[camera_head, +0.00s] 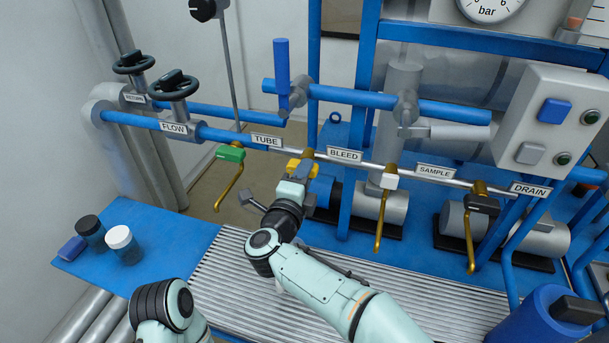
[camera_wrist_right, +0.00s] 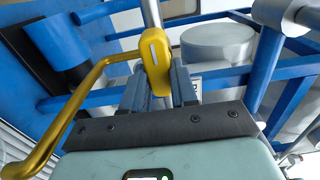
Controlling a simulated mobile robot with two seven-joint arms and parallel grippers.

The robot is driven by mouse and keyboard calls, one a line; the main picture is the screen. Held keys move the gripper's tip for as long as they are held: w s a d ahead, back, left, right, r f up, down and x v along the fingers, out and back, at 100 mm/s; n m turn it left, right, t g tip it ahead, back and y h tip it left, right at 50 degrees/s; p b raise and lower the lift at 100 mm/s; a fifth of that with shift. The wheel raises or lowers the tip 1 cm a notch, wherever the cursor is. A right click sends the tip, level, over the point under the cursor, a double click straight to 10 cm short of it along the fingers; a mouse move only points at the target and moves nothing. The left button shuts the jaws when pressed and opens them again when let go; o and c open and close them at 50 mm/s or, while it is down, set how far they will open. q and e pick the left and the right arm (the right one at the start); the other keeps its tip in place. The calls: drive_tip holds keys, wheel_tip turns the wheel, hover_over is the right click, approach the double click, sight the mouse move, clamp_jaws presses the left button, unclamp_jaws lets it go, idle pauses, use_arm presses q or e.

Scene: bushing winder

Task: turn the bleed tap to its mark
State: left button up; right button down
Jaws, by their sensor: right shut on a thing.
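The bleed tap (camera_head: 294,165) has a yellow handle and sits on the thin pipe by the BLEED label (camera_head: 344,155). In the right wrist view its yellow handle (camera_wrist_right: 155,58) carries a short white line, and a brass spout (camera_wrist_right: 62,122) bends away to the lower left. My right gripper (camera_head: 303,172) is at this tap, shut on the handle; its two blue-grey fingers (camera_wrist_right: 157,88) stand on either side of it. In the head view the gripper hides part of the tap, and I cannot make out a target mark. My left gripper is not in view.
Along the same pipe are a green tap (camera_head: 231,153) at left, a white tap (camera_head: 390,181) and a black tap (camera_head: 482,204) at right, each with a hanging brass spout. Blue frame posts (camera_head: 362,100) stand behind. Two jars (camera_head: 122,243) sit on the blue table at left.

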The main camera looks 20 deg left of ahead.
drive_tip(key=shift+d+r, duration=0.1)
drive_tip(key=shift+r, duration=0.1)
drive_tip(key=c, duration=1)
unclamp_jaws()
drive_tip(key=shift+o, duration=0.6)
drive_tip(key=shift+w+f, duration=0.1)
drive_tip(key=shift+f, duration=0.05)
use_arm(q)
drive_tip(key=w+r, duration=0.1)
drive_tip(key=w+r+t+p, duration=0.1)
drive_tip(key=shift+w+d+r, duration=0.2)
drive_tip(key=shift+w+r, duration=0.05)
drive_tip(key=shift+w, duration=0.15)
use_arm(e)
drive_tip(key=s, duration=1.3)
drive_tip(key=shift+s+a, duration=0.25)
drive_tip(key=shift+a, duration=0.05)
